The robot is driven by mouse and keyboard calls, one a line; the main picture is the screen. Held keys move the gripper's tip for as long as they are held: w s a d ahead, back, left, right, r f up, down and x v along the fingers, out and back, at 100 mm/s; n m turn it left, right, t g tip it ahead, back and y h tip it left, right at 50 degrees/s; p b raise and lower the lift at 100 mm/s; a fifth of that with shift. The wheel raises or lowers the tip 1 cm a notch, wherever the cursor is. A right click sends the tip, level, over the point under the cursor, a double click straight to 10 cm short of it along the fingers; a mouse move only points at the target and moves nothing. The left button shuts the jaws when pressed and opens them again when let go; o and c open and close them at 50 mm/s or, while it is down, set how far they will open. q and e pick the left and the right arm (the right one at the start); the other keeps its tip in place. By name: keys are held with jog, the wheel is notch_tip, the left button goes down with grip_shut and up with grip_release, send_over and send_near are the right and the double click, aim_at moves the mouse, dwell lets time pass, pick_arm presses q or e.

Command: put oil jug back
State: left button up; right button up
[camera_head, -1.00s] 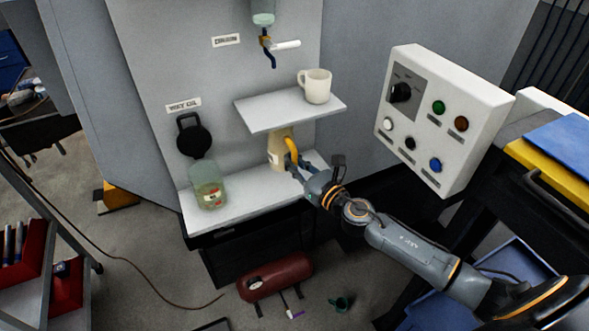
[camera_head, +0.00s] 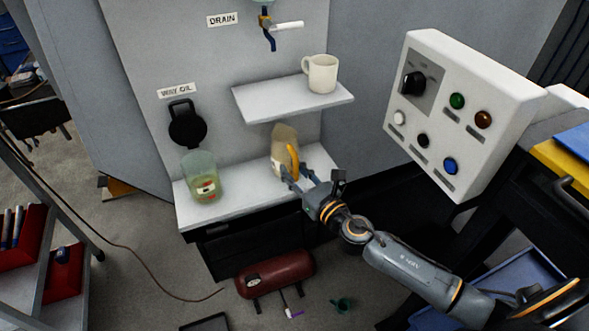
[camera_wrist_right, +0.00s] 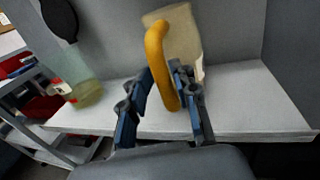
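The oil jug (camera_head: 283,140) is beige with a yellow handle (camera_head: 293,160). It stands on the lower grey shelf (camera_head: 240,196), under the upper shelf's front edge; its base is partly hidden by my fingers. My right gripper (camera_head: 298,177) is at the handle side with its fingers spread. In the right wrist view the jug (camera_wrist_right: 188,50) is straight ahead, and the yellow handle (camera_wrist_right: 158,52) passes between the open fingers (camera_wrist_right: 163,76). Whether a finger touches it I cannot tell. My left gripper is not in view.
A clear container (camera_head: 203,178) with greenish liquid stands left on the lower shelf, below a black round lid (camera_head: 187,128). A white mug (camera_head: 321,74) stands on the upper shelf (camera_head: 290,102). A control box (camera_head: 462,115) is right. A red tank (camera_head: 275,274) lies on the floor.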

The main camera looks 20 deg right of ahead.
jog(key=shift+w+d+f, duration=0.15)
jog(key=shift+w+d, duration=0.05)
jog(key=shift+d, duration=0.05)
jog(key=shift+s, duration=0.4)
pick_arm(q)
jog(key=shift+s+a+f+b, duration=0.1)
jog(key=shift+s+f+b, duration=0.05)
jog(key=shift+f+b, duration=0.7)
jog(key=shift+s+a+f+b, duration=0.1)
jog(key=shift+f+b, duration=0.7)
jog(key=shift+b, duration=0.05)
pick_arm(e)
jog(key=v, duration=1.1)
jog(key=shift+s, duration=0.1)
